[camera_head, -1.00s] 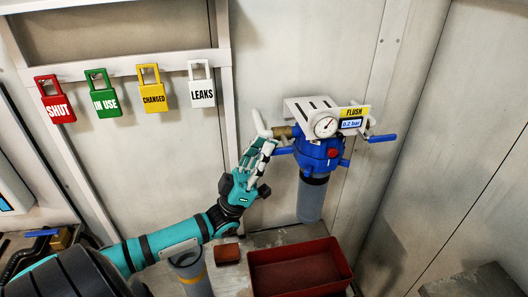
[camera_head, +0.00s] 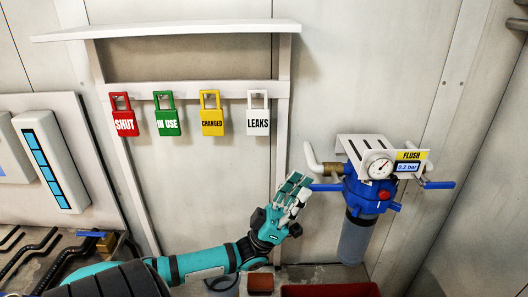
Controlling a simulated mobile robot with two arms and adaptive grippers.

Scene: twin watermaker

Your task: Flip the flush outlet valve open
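The flush unit (camera_head: 365,190) is a blue filter head with a round gauge (camera_head: 380,167) and a yellow FLUSH label reading 0.2 bar, on the wall right of centre. One blue lever handle (camera_head: 326,187) sticks out to its left, below a brass fitting (camera_head: 332,169) on a white pipe. Another blue lever handle (camera_head: 438,185) sticks out to its right. I cannot tell which is the outlet valve. My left gripper (camera_head: 293,192), teal and grey, is just left of the left handle, with its fingertips beside the handle's end. Its fingers overlap in this view. My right gripper is out of view.
A grey filter bowl (camera_head: 355,238) hangs under the blue head. Red, green, yellow and white lock tags hang on a rail (camera_head: 185,90) at upper left. Wall right of the unit is clear.

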